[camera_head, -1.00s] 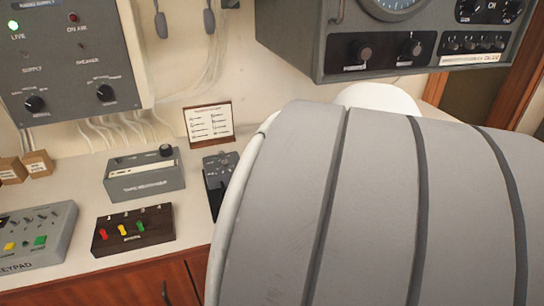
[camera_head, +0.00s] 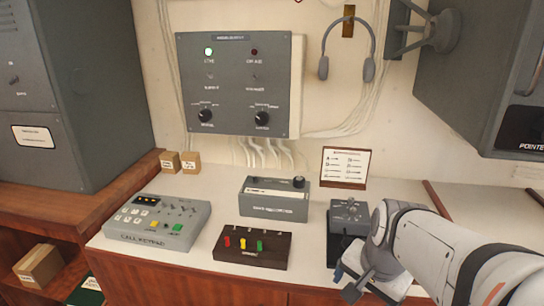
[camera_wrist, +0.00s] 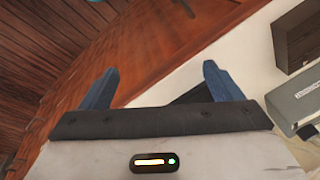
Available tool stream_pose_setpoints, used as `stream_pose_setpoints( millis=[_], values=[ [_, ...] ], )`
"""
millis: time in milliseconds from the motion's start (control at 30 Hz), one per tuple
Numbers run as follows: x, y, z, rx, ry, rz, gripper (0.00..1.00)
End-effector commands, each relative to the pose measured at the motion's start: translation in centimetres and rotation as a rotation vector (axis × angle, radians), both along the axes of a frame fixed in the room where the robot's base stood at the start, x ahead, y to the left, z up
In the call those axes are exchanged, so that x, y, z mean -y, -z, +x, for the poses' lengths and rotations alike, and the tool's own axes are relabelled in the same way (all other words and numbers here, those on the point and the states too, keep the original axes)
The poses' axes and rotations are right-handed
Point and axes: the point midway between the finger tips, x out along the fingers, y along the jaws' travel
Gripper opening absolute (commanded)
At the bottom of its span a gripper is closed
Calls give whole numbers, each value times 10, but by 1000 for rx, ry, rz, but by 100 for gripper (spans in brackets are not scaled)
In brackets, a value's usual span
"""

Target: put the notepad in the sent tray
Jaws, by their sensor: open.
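I cannot make out a notepad or a sent tray in either view. In the head view my arm reaches in from the right over the front of the white counter (camera_head: 205,195). My gripper's fingers are not clear there. The wrist view points down past the counter's edge.
A call keypad (camera_head: 158,222), a tape recorder (camera_head: 274,200) and a dark box with coloured levers (camera_head: 251,246) stand on the counter. A grey device (camera_head: 349,211) stands close to my arm. A card (camera_head: 345,167) stands behind. A wooden shelf holds a box (camera_head: 38,268) at lower left.

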Motion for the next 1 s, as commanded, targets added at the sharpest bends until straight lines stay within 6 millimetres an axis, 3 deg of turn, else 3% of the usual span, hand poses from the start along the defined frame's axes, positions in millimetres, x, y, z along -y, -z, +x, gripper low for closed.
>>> stream_pose_setpoints(
  millis=[100,300,733,1000],
  values=[
    [-26,3,-6,-13,-379,-83,86],
    [-44,6,-13,-23,-744,-164,86],
    [-48,3,-14,-24,-802,-178,86],
    [-48,-39,-16,-10,-800,-185,86]
  ],
)
